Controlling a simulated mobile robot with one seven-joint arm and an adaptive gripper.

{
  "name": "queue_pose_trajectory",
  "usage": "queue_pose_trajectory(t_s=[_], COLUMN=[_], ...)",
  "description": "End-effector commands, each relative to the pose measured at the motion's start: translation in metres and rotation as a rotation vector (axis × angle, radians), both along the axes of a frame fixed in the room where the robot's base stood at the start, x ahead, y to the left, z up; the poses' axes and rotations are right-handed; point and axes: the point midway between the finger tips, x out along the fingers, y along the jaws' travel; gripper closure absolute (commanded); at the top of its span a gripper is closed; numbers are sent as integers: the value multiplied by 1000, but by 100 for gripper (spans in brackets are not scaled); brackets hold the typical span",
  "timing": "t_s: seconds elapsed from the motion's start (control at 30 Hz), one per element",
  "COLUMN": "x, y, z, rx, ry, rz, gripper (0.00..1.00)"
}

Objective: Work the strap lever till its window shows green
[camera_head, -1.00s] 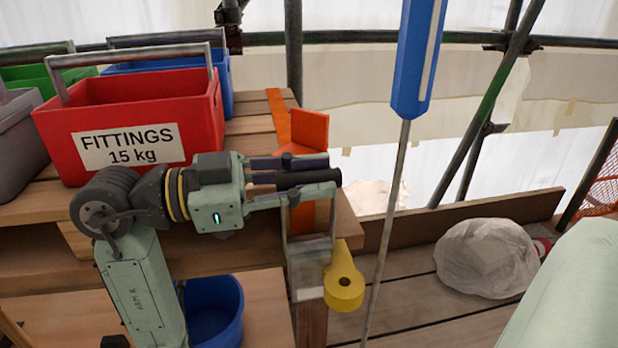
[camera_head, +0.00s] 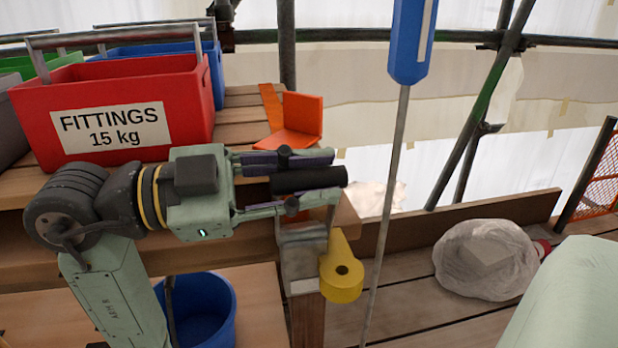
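The strap lever shows as a grey metal frame (camera_head: 301,262) at the table's corner post, with a black handle bar (camera_head: 309,180) across its top. A yellow piece with a round hole (camera_head: 342,270) hangs at its right side. My gripper (camera_head: 328,178) reaches in from the left. One finger is above the black bar and one below it, and the fingers look spread with the bar between them. Contact with the bar is hard to tell. The orange strap (camera_head: 271,103) runs over the table under an orange corner piece (camera_head: 300,118). I see no window or green mark on the lever.
A red crate marked FITTINGS (camera_head: 190,110) stands on the wooden table, with blue and green crates behind. A blue bucket (camera_head: 222,310) is below. A whitish bag (camera_head: 487,258) lies on the planks.

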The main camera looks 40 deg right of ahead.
Motion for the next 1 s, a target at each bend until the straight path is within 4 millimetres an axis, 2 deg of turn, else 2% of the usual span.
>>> queue_pose_trajectory(t_s=[0.2, 0.57, 0.67, 1.0], x=[1, 3, 10, 47], y=[0, 3, 13, 74], z=[1, 1, 1, 1], rx=[-2, -1, -1, -3], ry=[2, 3, 4, 5], rz=[2, 3, 4, 4], gripper=[59, 59, 59, 59])
